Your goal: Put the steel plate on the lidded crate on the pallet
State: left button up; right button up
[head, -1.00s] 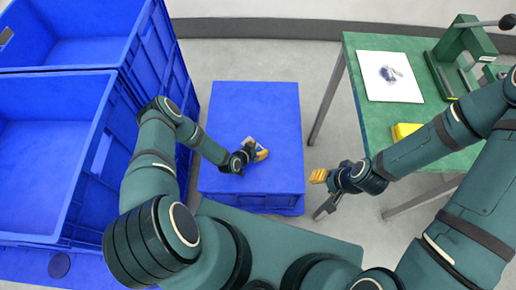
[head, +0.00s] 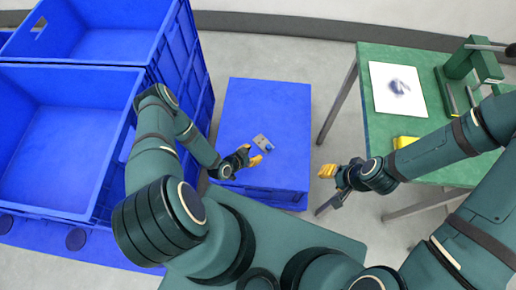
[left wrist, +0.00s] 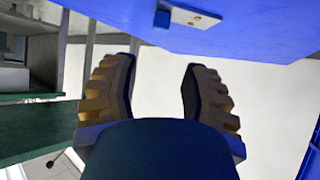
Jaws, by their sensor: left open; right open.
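The steel plate (head: 261,141) is a small grey piece lying on top of the blue lidded crate (head: 240,110), near the middle of its lid. A small blue block shows at one end of it. In the left wrist view the plate (left wrist: 196,18) is at the top edge, beyond the fingertips. My left gripper (head: 251,156) is open and empty over the crate's near part, just nearer than the plate and apart from it. Its spread yellow fingers show in the left wrist view (left wrist: 163,70). My right gripper (head: 328,172) is open and empty, right of the crate.
Open blue crates (head: 62,140) stand stacked at the left. A green table (head: 440,150) at the right holds a white sheet (head: 398,88), a green press (head: 472,70) and a yellow object (head: 405,142). Grey floor lies between crate and table.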

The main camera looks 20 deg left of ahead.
pick_arm(q)
jog(key=s+d+r+n+g, duration=0.2)
jog(key=d+r, duration=0.1)
jog(key=r, duration=0.5)
jog(key=s+d+r+n+g, duration=0.2)
jog(key=s+d+r+g, duration=0.1)
jog(key=r, duration=0.6)
jog(key=s+d+r+n+g, duration=0.2)
jog(key=s+d+r+g, duration=0.1)
jog(key=r, duration=0.5)
jog(key=shift+s+d+r+y, duration=0.2)
jog(key=shift+d+r+y, duration=0.1)
jog(key=shift+d+y, duration=0.15)
